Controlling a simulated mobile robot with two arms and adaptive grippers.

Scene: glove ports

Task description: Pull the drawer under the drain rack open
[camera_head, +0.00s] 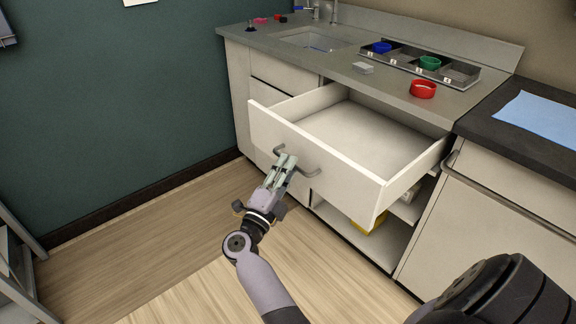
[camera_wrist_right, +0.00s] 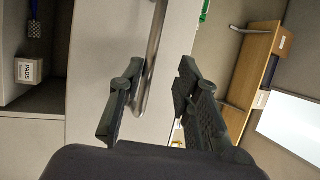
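The white drawer (camera_head: 318,152) under the counter is pulled well out, and its inside looks empty. Its grey bar handle (camera_head: 312,166) is on the front panel. My right gripper (camera_head: 285,162) is at the left part of this handle. In the right wrist view the two dark fingers (camera_wrist_right: 157,95) are apart. The handle bar (camera_wrist_right: 152,55) runs between them, close to the left finger, with a clear gap to the right finger. A grey compartment rack (camera_head: 447,72), seemingly the drain rack, stands on the counter above the drawer. My left gripper is not in view.
The rack holds a blue ring (camera_head: 382,47) and a green ring (camera_head: 430,62). A red ring (camera_head: 423,89) and a small white block (camera_head: 363,68) sit on the counter near the sink (camera_head: 315,40). An open shelf (camera_head: 365,235) lies below the drawer. Wood floor is clear at left.

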